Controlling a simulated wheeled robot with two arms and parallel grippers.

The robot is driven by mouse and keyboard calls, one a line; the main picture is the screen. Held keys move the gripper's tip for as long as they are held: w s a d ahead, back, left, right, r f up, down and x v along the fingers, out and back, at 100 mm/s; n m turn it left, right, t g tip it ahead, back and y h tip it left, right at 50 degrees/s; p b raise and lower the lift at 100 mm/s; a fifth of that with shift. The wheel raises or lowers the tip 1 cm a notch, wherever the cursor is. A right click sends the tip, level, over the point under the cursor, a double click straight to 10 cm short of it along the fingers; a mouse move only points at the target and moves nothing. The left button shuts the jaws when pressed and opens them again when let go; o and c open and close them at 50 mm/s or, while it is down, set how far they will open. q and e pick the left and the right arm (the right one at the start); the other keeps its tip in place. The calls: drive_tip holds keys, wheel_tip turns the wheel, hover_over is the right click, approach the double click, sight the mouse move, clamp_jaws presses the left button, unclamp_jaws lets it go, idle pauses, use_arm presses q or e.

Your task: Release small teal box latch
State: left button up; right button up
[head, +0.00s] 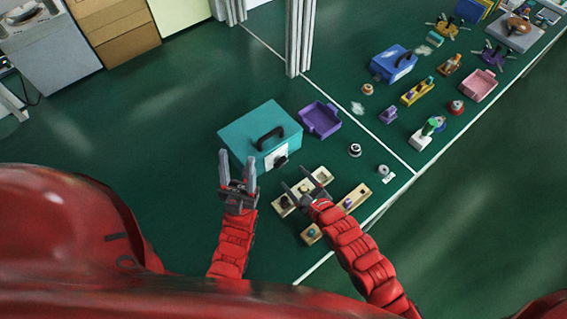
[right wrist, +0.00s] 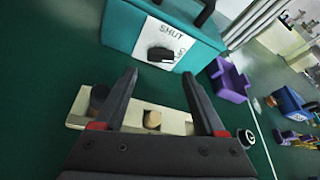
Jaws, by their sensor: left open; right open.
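The small teal box (head: 236,131) stands on the green surface with a black carry handle (head: 270,134) on top. Its front bears a white plate with a black latch knob (head: 280,161). In the right wrist view the knob (right wrist: 161,54) lies roughly sideways, with "SHUT" above it and another partly legible word at its right. My right gripper (head: 297,184) is open and empty, in front of the knob and apart from it; its fingertips (right wrist: 160,78) flank the space below the plate. My left gripper (head: 238,158) is open and empty by the box's near left corner.
A pale wooden block with pegs (head: 321,174) lies under my right gripper, with another wooden block (head: 355,196) beside it. A purple tray (head: 320,119) stands right of the box. A grey post (head: 300,40) rises behind. Several small items lie further right. The floor left is clear.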

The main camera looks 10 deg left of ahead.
sight(283, 164)
drive_tip(key=p+x, duration=0.1)
drive_tip(key=x, duration=0.7)
drive_tip(key=shift+r, duration=0.1)
drive_tip(key=c, duration=1.1)
drive_tip(key=shift+w+b, duration=0.15)
drive_tip(key=shift+b, duration=0.25)
drive_tip(key=m+g+b, duration=0.1)
drive_tip(key=m+b, duration=0.1)
drive_tip(key=b, duration=0.1)
drive_tip(key=shift+d+y, duration=0.1)
drive_tip(key=shift+y, duration=0.3)
drive_tip(key=shift+m+b, duration=0.3)
drive_tip(key=shift+g, duration=0.4)
drive_tip(key=shift+m, duration=0.3)
